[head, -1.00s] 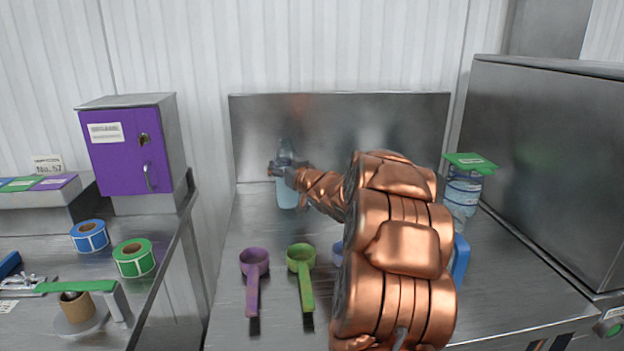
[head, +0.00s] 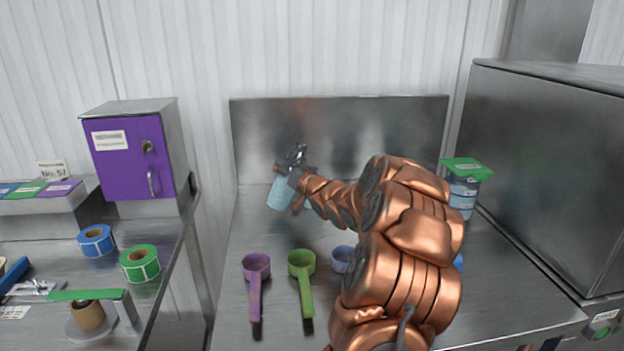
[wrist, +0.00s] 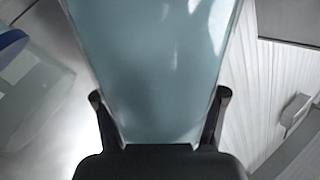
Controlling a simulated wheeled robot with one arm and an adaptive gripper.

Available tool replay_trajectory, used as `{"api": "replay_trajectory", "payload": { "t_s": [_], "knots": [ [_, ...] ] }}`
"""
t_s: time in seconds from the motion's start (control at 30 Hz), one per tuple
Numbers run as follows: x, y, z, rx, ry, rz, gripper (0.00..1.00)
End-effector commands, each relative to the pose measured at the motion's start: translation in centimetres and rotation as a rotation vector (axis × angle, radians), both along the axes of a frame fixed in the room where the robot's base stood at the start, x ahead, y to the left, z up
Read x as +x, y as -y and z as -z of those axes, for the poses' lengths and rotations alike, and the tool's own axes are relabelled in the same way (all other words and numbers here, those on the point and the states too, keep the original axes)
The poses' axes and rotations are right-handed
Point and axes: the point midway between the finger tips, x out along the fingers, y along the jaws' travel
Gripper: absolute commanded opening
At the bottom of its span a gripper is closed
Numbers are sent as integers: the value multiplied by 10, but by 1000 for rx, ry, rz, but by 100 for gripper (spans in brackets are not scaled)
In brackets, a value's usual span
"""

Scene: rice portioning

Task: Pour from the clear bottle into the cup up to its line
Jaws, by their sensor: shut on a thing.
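The clear bottle (head: 281,194), with pale blue contents, is tilted above the steel table, its base toward the lower left. My gripper (head: 297,178) is shut on it, and the bottle's upper part is partly hidden by the fingers. In the wrist view the bottle (wrist: 160,50) fills the middle, between the two fingers of my gripper (wrist: 158,97). A clear vessel with a blue edge (wrist: 35,85) shows at the left of the wrist view; I cannot tell whether it is the cup. No cup with a line is clearly visible in the head view.
Purple (head: 256,266) and green (head: 301,264) scoops lie at the table's front, with a blue scoop (head: 342,258) partly behind my arm. A green-lidded container (head: 464,188) stands at the right. A steel backsplash (head: 350,130) closes the rear.

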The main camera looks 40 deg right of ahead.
Motion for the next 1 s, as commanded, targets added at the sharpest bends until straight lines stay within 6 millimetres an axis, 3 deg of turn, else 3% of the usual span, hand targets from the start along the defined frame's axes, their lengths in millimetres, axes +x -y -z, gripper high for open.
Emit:
{"api": "replay_trajectory", "payload": {
  "t_s": [0.33, 0.7, 1.0],
  "knots": [
    [-1, 6, -14, 169, 37, -1, 0],
    [0, 3, -5, 339, 76, -1, 0],
    [0, 3, -5, 355, 80, -1, 0]
  ]
}}
